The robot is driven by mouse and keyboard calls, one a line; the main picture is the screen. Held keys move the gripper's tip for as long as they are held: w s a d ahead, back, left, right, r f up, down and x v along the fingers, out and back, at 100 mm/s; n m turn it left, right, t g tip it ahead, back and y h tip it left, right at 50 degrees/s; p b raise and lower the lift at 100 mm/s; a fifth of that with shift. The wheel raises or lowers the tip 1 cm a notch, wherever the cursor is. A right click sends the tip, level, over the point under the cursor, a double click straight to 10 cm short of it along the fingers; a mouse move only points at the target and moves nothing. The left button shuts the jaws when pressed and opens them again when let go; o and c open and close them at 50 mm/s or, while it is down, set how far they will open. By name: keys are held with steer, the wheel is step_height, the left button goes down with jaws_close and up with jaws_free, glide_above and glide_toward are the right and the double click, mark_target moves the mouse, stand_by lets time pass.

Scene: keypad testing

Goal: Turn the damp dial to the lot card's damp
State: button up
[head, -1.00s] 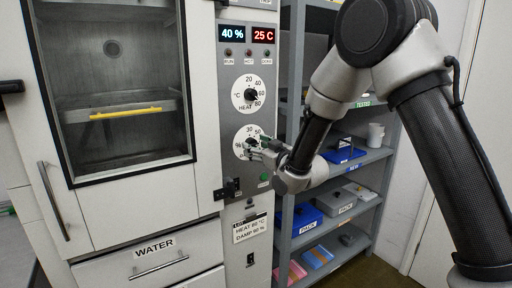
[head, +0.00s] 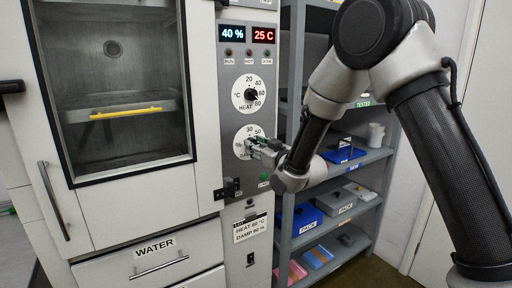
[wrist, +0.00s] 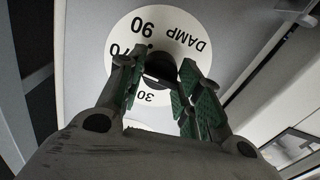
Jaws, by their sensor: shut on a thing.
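The damp dial (head: 239,140) is a round white plate with black numbers, low on the grey control panel. Its dark knob (wrist: 158,72) shows between my fingers in the wrist view. My gripper (head: 256,146) is at the dial, and its green-padded fingers (wrist: 160,80) are shut on the knob. The gripper hides much of the dial in the head view, and the knob's pointer cannot be read clearly. The lot card (head: 250,229) is below on the panel. It reads HEAT 80 °C and a DAMP figure that looks like 90 %, in small print.
The heat dial (head: 248,94) is just above the damp dial. The displays (head: 247,35) read 40 % and 25 C. A black latch (head: 228,188) and a green button (head: 264,177) are below the dial. A grey shelf rack (head: 290,215) stands close on the right.

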steer(key=shift+m+t, duration=0.3)
steer(key=shift+m, duration=3.8)
steer(key=o, duration=1)
steer(key=shift+d, duration=0.1)
steer(key=shift+o, duration=0.2)
steer(key=v, duration=1.2)
